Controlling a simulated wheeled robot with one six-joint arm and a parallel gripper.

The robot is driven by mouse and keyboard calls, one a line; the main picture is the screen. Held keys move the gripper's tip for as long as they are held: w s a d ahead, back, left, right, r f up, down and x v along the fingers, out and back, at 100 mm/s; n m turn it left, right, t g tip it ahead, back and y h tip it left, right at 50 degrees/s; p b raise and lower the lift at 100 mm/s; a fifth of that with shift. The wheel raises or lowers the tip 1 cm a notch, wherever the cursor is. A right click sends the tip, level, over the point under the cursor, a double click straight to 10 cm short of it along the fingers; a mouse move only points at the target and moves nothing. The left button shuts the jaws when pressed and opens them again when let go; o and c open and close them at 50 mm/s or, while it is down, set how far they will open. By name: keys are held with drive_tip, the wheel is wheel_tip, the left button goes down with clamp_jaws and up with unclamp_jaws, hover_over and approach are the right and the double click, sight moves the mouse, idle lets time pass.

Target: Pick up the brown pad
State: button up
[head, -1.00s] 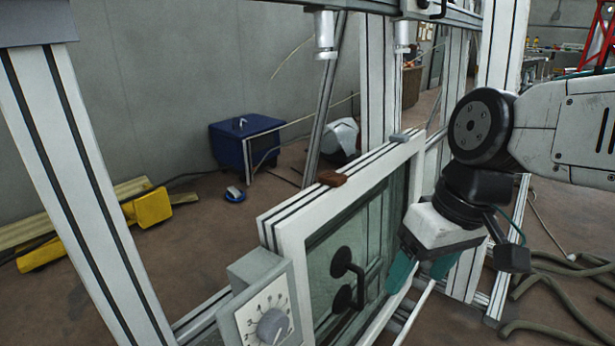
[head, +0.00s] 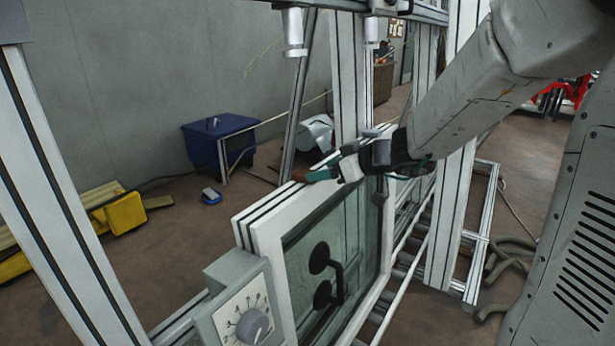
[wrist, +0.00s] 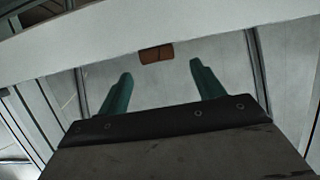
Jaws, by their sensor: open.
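The brown pad (head: 300,174) sits on the top edge of the white window frame (head: 262,212) in the head view, partly hidden by my fingers. In the wrist view the brown pad (wrist: 156,54) appears as a small block against the white frame bar, just beyond and between my fingertips. My gripper (head: 322,174) is open, with its teal fingers reaching left along the frame top toward the pad. In the wrist view my gripper (wrist: 160,68) has its two fingers apart with nothing between them. I cannot tell whether a finger touches the pad.
A grey box with a dial (head: 240,312) is at the frame's lower left. A black handle (head: 328,276) is on the glass. White uprights (head: 70,200) stand left and behind. A blue box (head: 220,142) and yellow blocks (head: 125,212) lie on the floor behind.

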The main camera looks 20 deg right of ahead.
drive_tip(key=x, duration=0.6)
drive_tip(key=shift+w, duration=0.15)
drive_tip(key=c, duration=1.1)
